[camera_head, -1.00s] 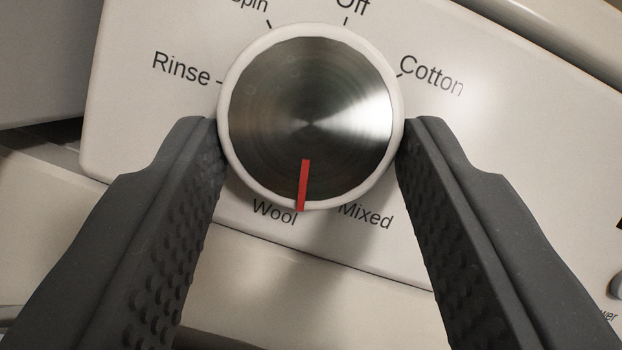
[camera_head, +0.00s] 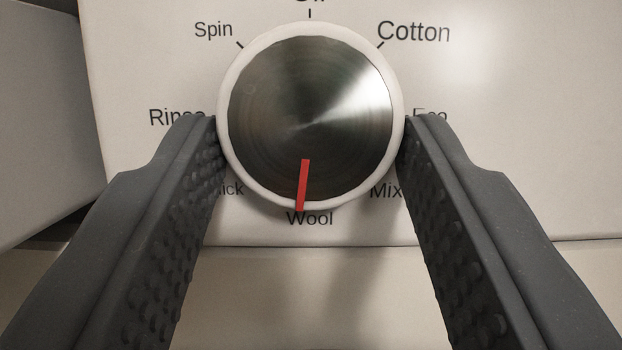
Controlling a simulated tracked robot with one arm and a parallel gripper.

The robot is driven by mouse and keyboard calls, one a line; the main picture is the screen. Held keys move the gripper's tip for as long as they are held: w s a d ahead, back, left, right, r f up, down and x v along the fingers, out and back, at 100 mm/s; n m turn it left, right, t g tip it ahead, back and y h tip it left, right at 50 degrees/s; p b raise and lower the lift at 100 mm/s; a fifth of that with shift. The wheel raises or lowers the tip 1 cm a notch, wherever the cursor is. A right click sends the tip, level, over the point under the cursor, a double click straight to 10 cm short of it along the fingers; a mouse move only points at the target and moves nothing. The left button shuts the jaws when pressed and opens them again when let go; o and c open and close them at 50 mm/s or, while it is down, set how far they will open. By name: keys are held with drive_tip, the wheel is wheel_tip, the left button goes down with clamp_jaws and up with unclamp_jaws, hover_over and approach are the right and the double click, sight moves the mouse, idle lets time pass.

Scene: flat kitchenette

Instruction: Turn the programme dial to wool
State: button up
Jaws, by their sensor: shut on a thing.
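The programme dial (camera_head: 310,110) is a round brushed-metal knob with a white rim, in the upper middle of the view. Its red pointer (camera_head: 303,185) points down at the word Wool (camera_head: 310,218), just left of the middle of that word. My gripper (camera_head: 311,125) is shut on the dial, one dark finger against its left side and one against its right. The fingers partly cover the labels Rinse, Quick, Eco and Mixed. Spin and Cotton are readable above, and Off is cut by the top edge.
The white control panel (camera_head: 150,65) surrounds the dial. Its lower edge runs level below the dial, above a pale surface (camera_head: 310,300). A grey-white surface (camera_head: 40,110) stands at the left.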

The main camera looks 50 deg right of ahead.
drive_tip(key=shift+r, duration=0.3)
drive_tip(key=o, duration=1)
drive_tip(key=shift+f, duration=0.15)
drive_tip(key=shift+a+f, duration=0.1)
drive_tip(key=b+v, duration=1.1)
drive_tip(key=v, duration=0.2)
drive_tip(key=shift+s+a+f+b, duration=0.1)
drive_tip(key=shift+s+f+b, duration=0.1)
drive_tip(key=shift+b, duration=0.2)
drive_tip(key=shift+s, duration=0.1)
